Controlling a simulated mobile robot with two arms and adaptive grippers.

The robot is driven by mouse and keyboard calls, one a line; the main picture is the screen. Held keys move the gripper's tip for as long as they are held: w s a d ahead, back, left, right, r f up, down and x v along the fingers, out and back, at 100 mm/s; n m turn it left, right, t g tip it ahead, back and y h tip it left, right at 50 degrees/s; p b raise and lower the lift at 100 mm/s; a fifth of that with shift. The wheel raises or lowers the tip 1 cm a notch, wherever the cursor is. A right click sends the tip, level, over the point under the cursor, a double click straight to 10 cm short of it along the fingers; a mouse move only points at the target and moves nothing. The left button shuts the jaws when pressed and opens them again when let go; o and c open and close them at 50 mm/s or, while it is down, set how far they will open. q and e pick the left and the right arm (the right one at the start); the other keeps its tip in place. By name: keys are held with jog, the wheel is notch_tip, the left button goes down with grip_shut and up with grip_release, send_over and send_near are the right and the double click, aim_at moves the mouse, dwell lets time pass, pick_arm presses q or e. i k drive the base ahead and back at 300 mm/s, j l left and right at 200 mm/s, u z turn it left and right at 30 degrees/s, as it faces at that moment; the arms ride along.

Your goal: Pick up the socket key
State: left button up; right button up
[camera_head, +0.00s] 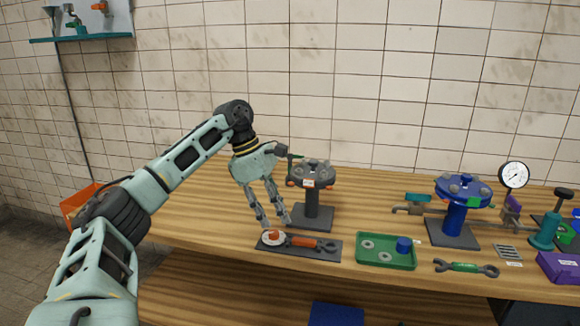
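My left gripper (275,221) points down above the left part of a dark mat (298,253) on the wooden bench. Its two fingers are apart with nothing visible between them. Under the fingertips, a white disc with an orange top (273,236) sits on the mat. To its right lies a tool with an orange handle (304,242) and a dark ring-shaped end. A double-ended wrench with a green middle (466,267) lies farther right on the bench. I cannot tell for sure which piece is the socket key. My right gripper is not in view.
A grey flanged stand (318,216) rises close behind the mat. A green tray (386,264) holds washers and a blue cylinder (403,245). A blue flanged stand (455,220), a gauge (513,175) and a purple box (560,267) stand at the right. The bench left of the mat is clear.

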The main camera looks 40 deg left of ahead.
aim_at(290, 157)
jog(key=i+j, duration=0.4)
jog(key=j, duration=0.2)
jog(key=i+j, duration=0.85)
jog(key=j, duration=0.3)
